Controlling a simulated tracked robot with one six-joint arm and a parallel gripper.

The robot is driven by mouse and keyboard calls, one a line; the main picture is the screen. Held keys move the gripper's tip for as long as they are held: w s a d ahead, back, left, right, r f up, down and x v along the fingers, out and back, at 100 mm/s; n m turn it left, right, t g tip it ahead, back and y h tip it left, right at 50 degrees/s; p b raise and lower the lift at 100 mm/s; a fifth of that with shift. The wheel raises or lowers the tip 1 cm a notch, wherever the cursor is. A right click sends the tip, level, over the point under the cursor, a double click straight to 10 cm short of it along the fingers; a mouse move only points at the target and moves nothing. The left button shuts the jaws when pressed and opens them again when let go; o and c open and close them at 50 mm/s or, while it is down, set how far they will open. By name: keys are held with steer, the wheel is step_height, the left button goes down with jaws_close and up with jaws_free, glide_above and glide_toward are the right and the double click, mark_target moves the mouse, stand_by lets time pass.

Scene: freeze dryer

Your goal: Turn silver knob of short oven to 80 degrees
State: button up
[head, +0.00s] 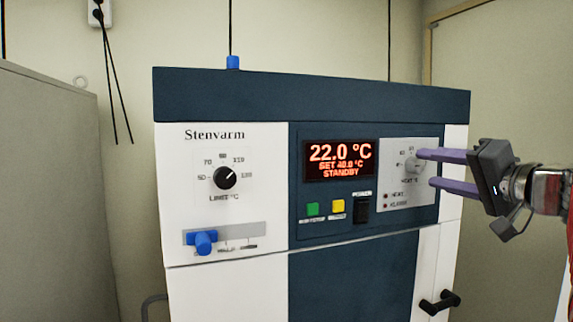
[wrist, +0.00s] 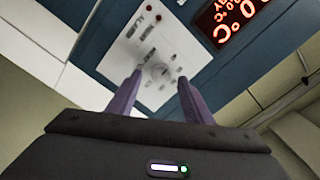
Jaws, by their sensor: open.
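The short oven (head: 312,82) stands ahead, with a dark blue top and white panels. Its silver knob (head: 413,165) sits on a pale panel right of the display, partly behind my gripper's upper finger. My gripper (head: 427,168) is open, with two purple fingers reaching in from the right close to the knob. In the wrist view the knob (wrist: 157,73) shows faintly between the fingertips of my gripper (wrist: 160,77); whether they touch it I cannot tell. The red display (head: 340,160) reads 22.0 °C, SET 40.0 °C, STANDBY. The knob's pointer direction is too small to read.
A black limit knob (head: 225,178) and a blue slider (head: 204,242) are on the left panel. Green (head: 313,209) and yellow (head: 338,207) buttons and a black power switch (head: 362,211) sit below the display. A black door handle (head: 439,302) sticks out at lower right.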

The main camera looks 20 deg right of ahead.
mark_target(420, 167)
steer(key=shift+w+a, duration=0.1)
steer(key=shift+w, duration=1.8)
steer(key=shift+c, duration=0.7)
steer(key=c, duration=0.9)
